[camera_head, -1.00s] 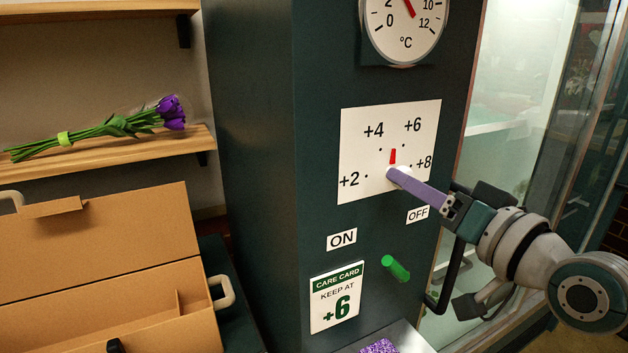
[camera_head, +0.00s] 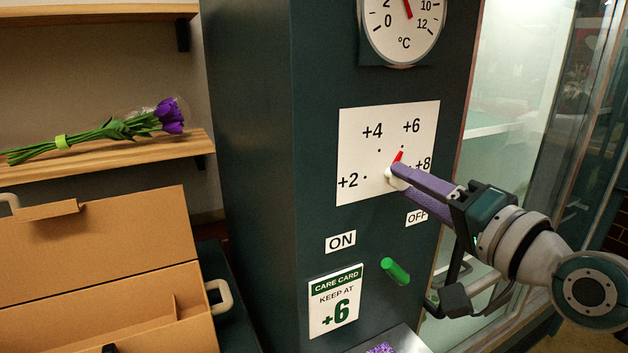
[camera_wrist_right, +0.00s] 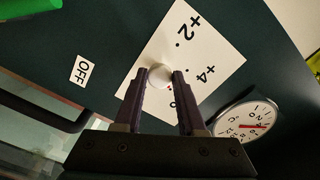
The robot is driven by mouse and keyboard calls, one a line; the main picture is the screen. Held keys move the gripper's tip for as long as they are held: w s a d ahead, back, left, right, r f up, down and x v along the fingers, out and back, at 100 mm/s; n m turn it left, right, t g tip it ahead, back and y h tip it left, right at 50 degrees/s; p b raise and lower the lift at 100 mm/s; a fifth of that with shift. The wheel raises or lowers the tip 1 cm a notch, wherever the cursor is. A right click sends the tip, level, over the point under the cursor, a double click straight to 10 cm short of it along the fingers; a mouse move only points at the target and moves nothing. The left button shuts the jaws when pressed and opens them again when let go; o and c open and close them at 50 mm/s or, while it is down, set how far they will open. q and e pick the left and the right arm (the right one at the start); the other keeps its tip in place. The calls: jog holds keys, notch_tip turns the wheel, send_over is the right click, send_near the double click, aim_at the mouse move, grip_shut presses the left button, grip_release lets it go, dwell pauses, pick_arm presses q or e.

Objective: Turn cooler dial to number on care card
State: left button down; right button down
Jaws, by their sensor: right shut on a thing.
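The cooler dial (camera_head: 393,178) is a white knob on a white scale plate (camera_head: 365,150) marked +2, +4, +6 and +8. Its red pointer (camera_head: 398,156) leans right of upright, toward the +6 dot. My right gripper (camera_head: 400,176) is shut on the dial and hides part of it. In the right wrist view, the knob (camera_wrist_right: 158,76) sits between the two purple fingertips. The care card (camera_head: 336,300) on the cooler front reads "KEEP AT +6". My left gripper is not in view.
A green lever (camera_head: 395,269) sticks out below the dial, between the ON label (camera_head: 340,242) and OFF label (camera_head: 416,216). A thermometer (camera_head: 404,28) is above. A glass door is at right. An open cardboard box (camera_head: 100,245) and shelved purple flowers (camera_head: 168,115) are at left.

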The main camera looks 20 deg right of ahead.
jog(key=c, duration=0.5)
grip_release()
jog(key=s+b, duration=0.1)
jog(key=s, duration=0.9)
jog(key=shift+d, duration=0.4)
